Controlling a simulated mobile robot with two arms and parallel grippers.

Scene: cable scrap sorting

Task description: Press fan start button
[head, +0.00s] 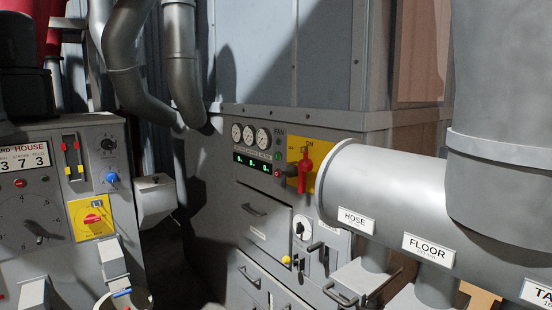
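A grey control panel (262,152) marked FAN stands at the middle of the head view. Small round green and red controls sit in a column under the FAN label; one green control (278,155) is above a red one (277,172). They are too small to tell which is the start button or whether any is pressed. To their right, a red rotary handle (304,170) on a yellow plate stands upright, near the word ON. Three round gauges (249,135) and a green-lit display (252,162) are to the left. Neither of my grippers is in view.
A large grey duct (390,190) labelled HOSE and FLOOR juts out just right of the panel. A thick vertical duct (500,100) stands at the right. Another grey control cabinet (40,240) is at the left. Drawers with handles (255,210) are below the panel.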

